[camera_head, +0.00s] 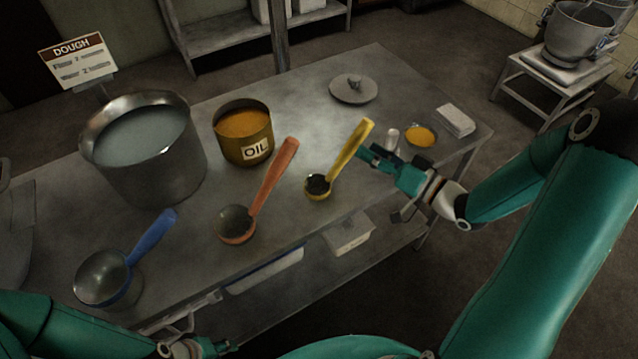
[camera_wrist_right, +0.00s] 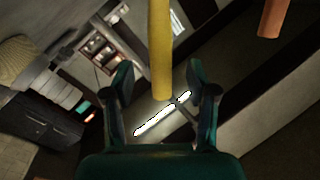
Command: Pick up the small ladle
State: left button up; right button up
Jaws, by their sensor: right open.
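The small ladle (camera_head: 348,150) is yellow, with a dark bowl resting on the metal table and its handle slanting up to the right. My right gripper (camera_head: 370,157) is open, just right of the handle. In the right wrist view, the yellow handle (camera_wrist_right: 160,45) comes down from the top and its end lies between the two open fingers, with gaps on both sides. I see no contact. The ladle's bowl is out of that view. My left gripper (camera_head: 205,348) is partly in view at the bottom edge; its fingers are unclear.
An orange ladle (camera_head: 268,185) stands left of the yellow one, and a blue ladle (camera_head: 148,240) at the far left. Behind are the OIL pot (camera_head: 240,128) and a large water pot (camera_head: 150,165). A lid (camera_head: 353,90), a small yellow dish (camera_head: 421,136) and a white block (camera_head: 455,120) lie farther right.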

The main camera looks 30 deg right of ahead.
aim_at(354, 142)
jog(key=p+x, duration=0.1)
jog(key=x, duration=0.4)
grip_shut()
